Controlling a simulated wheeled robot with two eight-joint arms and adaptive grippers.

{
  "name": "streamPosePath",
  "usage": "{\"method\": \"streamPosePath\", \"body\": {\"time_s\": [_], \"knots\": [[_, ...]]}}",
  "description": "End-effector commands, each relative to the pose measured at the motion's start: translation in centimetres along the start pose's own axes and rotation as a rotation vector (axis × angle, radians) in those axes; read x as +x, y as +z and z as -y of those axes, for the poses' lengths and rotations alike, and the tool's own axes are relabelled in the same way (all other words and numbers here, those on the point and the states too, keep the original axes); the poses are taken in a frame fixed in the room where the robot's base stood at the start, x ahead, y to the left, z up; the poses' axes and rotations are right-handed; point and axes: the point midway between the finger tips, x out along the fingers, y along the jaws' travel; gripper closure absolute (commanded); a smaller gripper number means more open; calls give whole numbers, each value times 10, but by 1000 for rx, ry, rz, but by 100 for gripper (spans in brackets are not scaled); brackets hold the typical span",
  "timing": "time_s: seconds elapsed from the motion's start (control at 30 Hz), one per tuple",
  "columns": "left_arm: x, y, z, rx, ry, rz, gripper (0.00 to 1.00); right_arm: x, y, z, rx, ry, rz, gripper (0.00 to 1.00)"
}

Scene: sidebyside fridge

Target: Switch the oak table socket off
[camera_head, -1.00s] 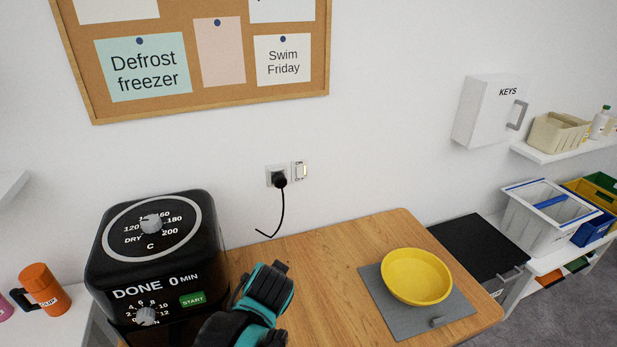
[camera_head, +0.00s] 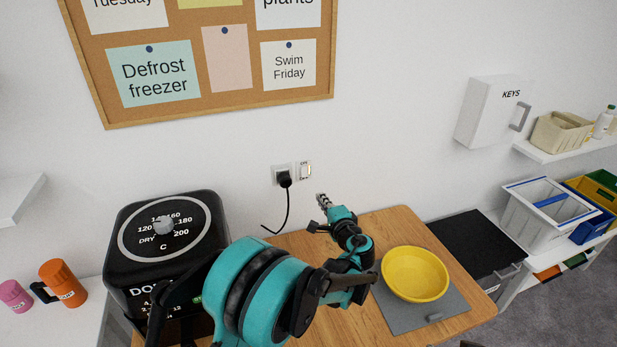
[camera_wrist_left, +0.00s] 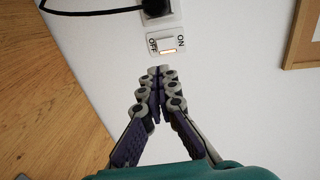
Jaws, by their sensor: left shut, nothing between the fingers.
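The white switch (camera_head: 304,171) sits on the wall above the oak table (camera_head: 395,222), right beside the socket (camera_head: 276,171) with a black plug (camera_head: 285,179) in it. In the left wrist view the switch (camera_wrist_left: 166,42) has OFF at its left end, ON at its right end and a glowing orange strip on one long side. I cannot tell which end of its rocker is pressed in. My left gripper (camera_head: 321,199) is shut and empty, just below and right of the switch. In the wrist view its fingertips (camera_wrist_left: 158,70) point at the switch, apparently short of it. My right gripper is out of view.
A black air fryer (camera_head: 165,235) stands at the left, partly behind my left arm. A black cord (camera_head: 287,210) hangs from the plug. A yellow bowl (camera_head: 415,273) rests on a grey mat (camera_head: 455,306) at the table's right. The wall around the switch is clear.

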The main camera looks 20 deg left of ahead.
Motion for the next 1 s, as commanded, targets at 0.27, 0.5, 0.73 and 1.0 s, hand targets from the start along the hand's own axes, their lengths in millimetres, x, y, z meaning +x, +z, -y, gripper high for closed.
{"method": "streamPosePath", "body": {"time_s": [0.27, 0.5, 0.73, 1.0], "knots": [[1, -4, -1, 11, -12, -2, 100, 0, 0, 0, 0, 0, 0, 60], [6, -3, -1, 10, -11, -1, 100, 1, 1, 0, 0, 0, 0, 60], [44, -2, -2, 10, -11, 1, 100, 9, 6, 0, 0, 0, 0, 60], [102, -2, -2, 9, -11, 0, 100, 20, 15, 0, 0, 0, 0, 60]]}}
